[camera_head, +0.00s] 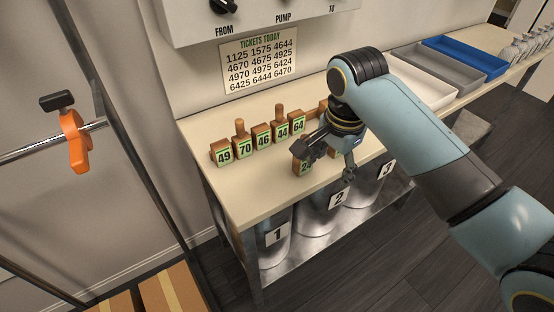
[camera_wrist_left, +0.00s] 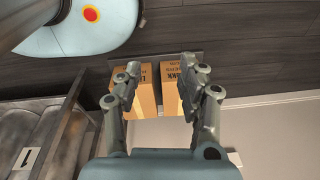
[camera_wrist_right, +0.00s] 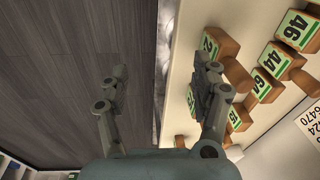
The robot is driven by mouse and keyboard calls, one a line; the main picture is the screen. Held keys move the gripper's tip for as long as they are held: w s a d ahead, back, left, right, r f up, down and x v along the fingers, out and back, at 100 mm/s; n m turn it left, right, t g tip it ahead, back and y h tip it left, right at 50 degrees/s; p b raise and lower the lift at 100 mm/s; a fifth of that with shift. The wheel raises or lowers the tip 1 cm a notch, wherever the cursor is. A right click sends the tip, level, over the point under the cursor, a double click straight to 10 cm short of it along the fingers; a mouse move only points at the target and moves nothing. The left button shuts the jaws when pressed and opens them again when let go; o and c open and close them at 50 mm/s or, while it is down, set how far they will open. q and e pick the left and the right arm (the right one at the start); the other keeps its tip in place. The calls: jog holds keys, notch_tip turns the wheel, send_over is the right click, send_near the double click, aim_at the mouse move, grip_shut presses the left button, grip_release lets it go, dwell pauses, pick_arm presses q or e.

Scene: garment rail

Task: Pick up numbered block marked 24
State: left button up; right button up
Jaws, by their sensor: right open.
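The block marked 24 (camera_head: 302,165) is a wooden block with a green-and-white label, near the table's front edge; its label is partly hidden by my gripper. My right gripper (camera_head: 328,164) is open, its fingers close by and to the right of this block. In the right wrist view the likely same block (camera_wrist_right: 211,45) lies just right of the right finger, outside the gap between the fingers (camera_wrist_right: 163,72). I cannot tell whether they touch. My left gripper (camera_wrist_left: 159,70) is open and empty, away from the table.
Trays, including a blue one (camera_head: 465,55), are farther right. Numbered bins (camera_head: 276,237) stand below the table. Cardboard boxes (camera_wrist_left: 147,95) lie below my left gripper.

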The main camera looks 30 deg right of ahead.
notch_tip(320, 180, up, 3)
jog(key=w+a+m, duration=0.1)
notch_tip(320, 180, up, 3)
jog(key=m+g, duration=0.1)
jog(key=m, duration=0.8)
send_over(305, 135)
jog(key=shift+a+r+y, duration=0.1)
jog(key=shift+r+y, duration=0.05)
jog(key=shift+y, duration=0.15)
notch_tip(305, 135, down, 5)
jog(key=shift+f, duration=0.15)
notch_tip(305, 135, down, 5)
jog(key=shift+s+f, duration=0.15)
jog(key=shift+f, duration=0.05)
pick_arm(q)
jog(key=shift+s+a, duration=0.8)
jog(key=shift+a, duration=0.25)
pick_arm(e)
jog(key=c, duration=1.1)
